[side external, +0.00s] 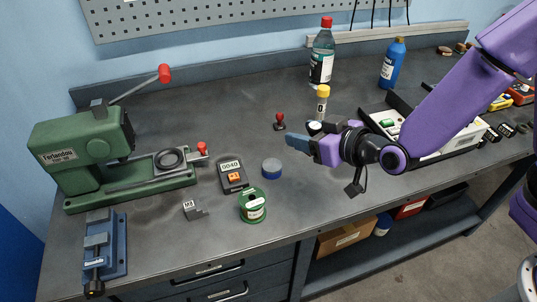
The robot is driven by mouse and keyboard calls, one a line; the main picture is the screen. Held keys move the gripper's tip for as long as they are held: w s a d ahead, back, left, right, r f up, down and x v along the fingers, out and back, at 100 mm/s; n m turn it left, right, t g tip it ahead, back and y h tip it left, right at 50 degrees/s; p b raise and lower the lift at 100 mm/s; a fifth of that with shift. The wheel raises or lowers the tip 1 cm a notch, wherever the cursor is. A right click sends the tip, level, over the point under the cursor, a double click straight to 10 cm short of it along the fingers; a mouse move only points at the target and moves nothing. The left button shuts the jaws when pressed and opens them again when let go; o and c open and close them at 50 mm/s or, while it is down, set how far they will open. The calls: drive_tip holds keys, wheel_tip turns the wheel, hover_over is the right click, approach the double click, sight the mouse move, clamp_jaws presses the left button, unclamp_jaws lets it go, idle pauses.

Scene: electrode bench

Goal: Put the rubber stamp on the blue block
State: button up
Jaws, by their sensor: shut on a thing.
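The rubber stamp (280,121), with a red knob handle and dark base, appears to stand upright on the bench, left of my gripper. My gripper (306,136) reaches in from the right, between and to the right of these two. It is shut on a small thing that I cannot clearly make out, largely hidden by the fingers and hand. The stamp looks apart from the fingers.
A yellow-capped bottle (322,103) shows just behind my gripper. A green solder spool (252,206), a meter (233,177) and a grey block (193,210) lie near the blue block. A green press (80,155) stands left. Bench behind the stamp is clear.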

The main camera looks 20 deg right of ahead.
drive_tip(key=a+x, duration=0.1)
drive_tip(key=x, duration=0.5)
hover_over(267, 161)
wheel_tip(267, 161, down, 5)
drive_tip(key=shift+s+d+f, duration=0.1)
drive_tip(key=shift+s+f, duration=0.05)
drive_tip(key=shift+f, duration=1.8)
drive_tip(key=shift+f, duration=0.2)
drive_tip(key=o, duration=1)
drive_tip(key=shift+o, duration=0.2)
drive_tip(key=shift+r, duration=0.1)
